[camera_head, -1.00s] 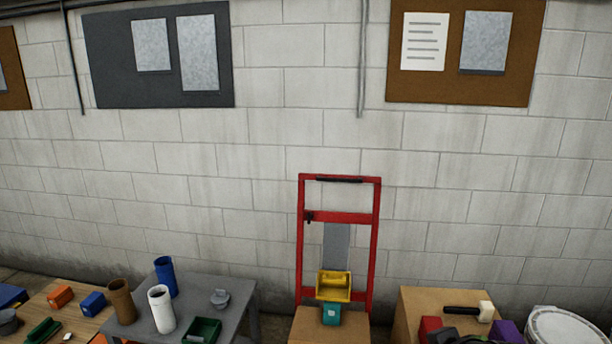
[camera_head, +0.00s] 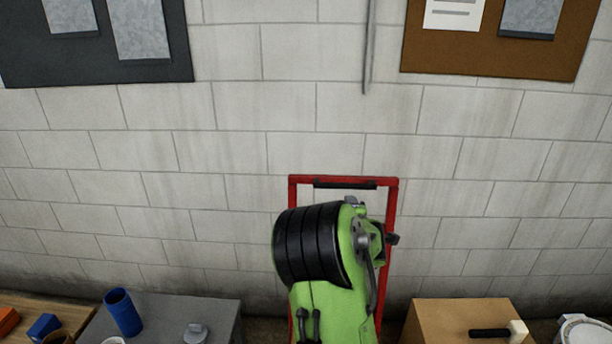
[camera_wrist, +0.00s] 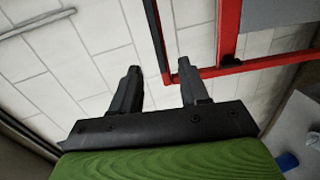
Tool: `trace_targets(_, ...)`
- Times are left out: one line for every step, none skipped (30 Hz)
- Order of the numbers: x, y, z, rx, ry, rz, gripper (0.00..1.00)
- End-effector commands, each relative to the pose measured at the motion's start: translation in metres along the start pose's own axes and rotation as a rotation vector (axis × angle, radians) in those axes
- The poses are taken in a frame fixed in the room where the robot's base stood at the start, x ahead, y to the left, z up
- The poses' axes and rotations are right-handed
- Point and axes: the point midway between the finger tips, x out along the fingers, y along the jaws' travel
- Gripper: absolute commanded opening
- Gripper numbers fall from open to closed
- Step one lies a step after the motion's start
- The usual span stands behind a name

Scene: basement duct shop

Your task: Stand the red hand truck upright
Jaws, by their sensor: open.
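The red hand truck (camera_head: 393,200) stands in front of the block wall in the head view, with a black grip on its top bar. My arm covers its middle and lower part, so its foot and exact tilt cannot be told. In the wrist view its red frame (camera_wrist: 229,30) crosses the upper right. My gripper (camera_wrist: 158,70) is open and empty there, its fingers apart. The right fingertip overlaps a corner of the red frame in the picture; I cannot tell whether they touch. In the head view my arm hides the gripper.
A grey table (camera_head: 225,310) with a blue cup (camera_head: 123,312) stands at the lower left. A cardboard box (camera_head: 455,312) with a mallet (camera_head: 500,332) on it is at the lower right. A white bucket (camera_head: 585,330) is beyond it. The wall ahead has a dark board (camera_head: 90,60) and a brown board (camera_head: 480,60).

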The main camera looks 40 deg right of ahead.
Motion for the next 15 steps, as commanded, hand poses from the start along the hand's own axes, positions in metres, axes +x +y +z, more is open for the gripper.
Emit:
trace_targets(0.002,0.001,0.004,-0.020,-0.008,0.009,0.45)
trace_targets(0.002,0.002,0.005,-0.027,-0.010,0.014,0.45)
trace_targets(0.004,0.002,0.006,-0.033,-0.010,0.018,0.45)
trace_targets(0.006,0.002,0.006,-0.035,-0.010,0.019,0.45)
trace_targets(0.009,0.002,0.006,-0.036,-0.010,0.018,0.45)
trace_targets(0.015,0.003,0.005,-0.036,-0.009,0.018,0.45)
trace_targets(0.021,0.002,0.005,-0.037,-0.009,0.016,0.45)
trace_targets(0.027,0.002,0.005,-0.036,-0.008,0.016,0.45)
trace_targets(0.037,0.003,0.005,-0.037,-0.008,0.015,0.45)
trace_targets(0.045,0.003,0.005,-0.038,-0.009,0.016,0.45)
trace_targets(0.052,0.003,0.005,-0.037,-0.008,0.015,0.45)
trace_targets(0.063,0.003,0.005,-0.036,-0.007,0.015,0.45)
trace_targets(0.070,0.003,0.005,-0.036,-0.007,0.016,0.45)
trace_targets(0.077,0.003,0.005,-0.035,-0.007,0.016,0.45)
trace_targets(0.086,0.003,0.005,-0.034,-0.007,0.015,0.45)
